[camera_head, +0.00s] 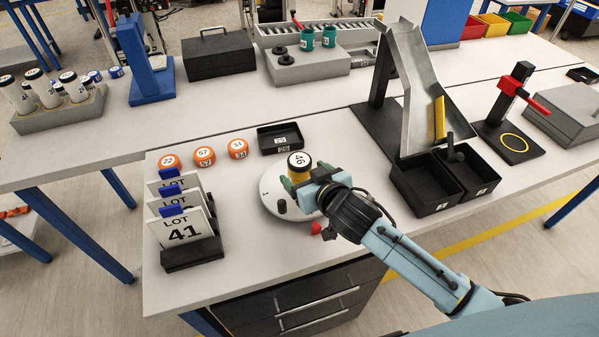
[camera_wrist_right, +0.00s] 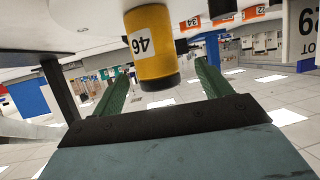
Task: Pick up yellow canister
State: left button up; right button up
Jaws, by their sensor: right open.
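The yellow canister (camera_head: 299,170) has a black cap and a white label with 46 on it. It stands upright on a round light-grey turntable (camera_head: 272,195) near the table's front. My right gripper (camera_head: 304,189) is at the canister, and its arm comes in from the lower right. In the right wrist view the canister (camera_wrist_right: 152,48) appears upside down between the two green fingers of the right gripper (camera_wrist_right: 160,85). There are gaps on both sides, so the jaws are open around or just before it. My left gripper is not seen.
Orange round containers (camera_head: 204,156) and a small black tray (camera_head: 279,138) lie behind the turntable. A rack of LOT cards (camera_head: 187,225) stands to the left. Black bins (camera_head: 428,184) and a metal chute (camera_head: 418,85) stand to the right. A small red piece (camera_head: 316,228) is near the turntable's front.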

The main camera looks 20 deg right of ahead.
aim_at(296, 162)
jog(key=shift+r+x, duration=0.2)
jog(key=shift+x, duration=1.3)
jog(key=shift+r+x, duration=0.2)
jog(key=shift+x, duration=1.25)
jog(key=shift+w+d, duration=0.2)
jog(key=c, duration=1.2)
jog(key=shift+r, duration=0.1)
